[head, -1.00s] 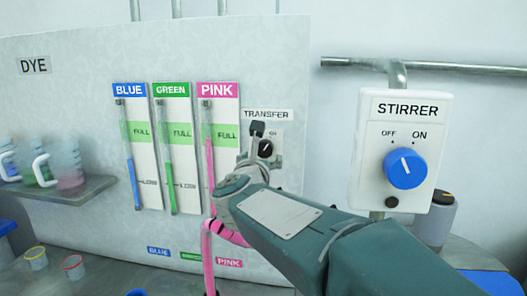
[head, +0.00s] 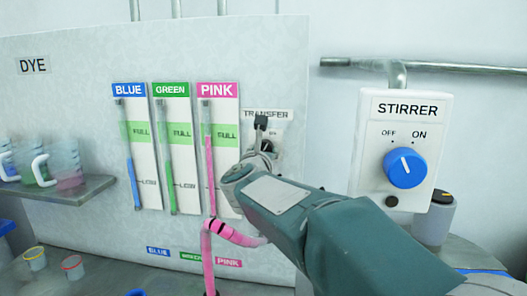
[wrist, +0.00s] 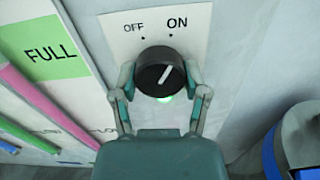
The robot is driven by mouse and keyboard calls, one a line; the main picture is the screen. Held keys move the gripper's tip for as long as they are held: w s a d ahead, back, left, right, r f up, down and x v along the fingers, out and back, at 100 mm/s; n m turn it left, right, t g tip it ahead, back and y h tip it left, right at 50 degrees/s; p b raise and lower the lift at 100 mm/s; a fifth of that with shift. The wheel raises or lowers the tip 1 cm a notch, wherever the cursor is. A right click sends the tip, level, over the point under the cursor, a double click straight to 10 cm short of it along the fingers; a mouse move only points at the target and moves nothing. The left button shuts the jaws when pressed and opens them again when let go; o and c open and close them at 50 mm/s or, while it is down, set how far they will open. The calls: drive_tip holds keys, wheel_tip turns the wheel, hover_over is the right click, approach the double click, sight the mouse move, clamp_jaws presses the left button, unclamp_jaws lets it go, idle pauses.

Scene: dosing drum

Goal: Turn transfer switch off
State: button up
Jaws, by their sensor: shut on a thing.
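The transfer switch is a round black knob (wrist: 160,68) with a white pointer line. Its pointer leans up and right, towards the ON mark (wrist: 177,22); the OFF mark (wrist: 133,28) is to the left. A green light (wrist: 165,99) glows just below the knob. My gripper (wrist: 159,76) has one finger on each side of the knob and is shut on it. In the head view, my gripper (head: 262,150) is at the panel under the TRANSFER label (head: 268,114) and hides most of the switch.
Blue, green and pink gauges (head: 216,90) stand left of the switch. A pink hose (head: 207,262) runs below my wrist. A stirrer box (head: 433,150) with a blue knob (head: 404,168) hangs on the right. Beakers (head: 66,163) stand on a shelf at left.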

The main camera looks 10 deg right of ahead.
drive_tip(key=shift+n, duration=0.3)
drive_tip(key=n, duration=0.5)
drive_tip(key=shift+r, duration=0.1)
drive_tip(key=n, duration=0.6)
drive_tip(key=shift+n, duration=0.4)
drive_tip(key=o, duration=1.1)
drive_tip(key=shift+o, duration=0.2)
drive_tip(key=shift+a, duration=0.15)
drive_tip(key=v, duration=1.2)
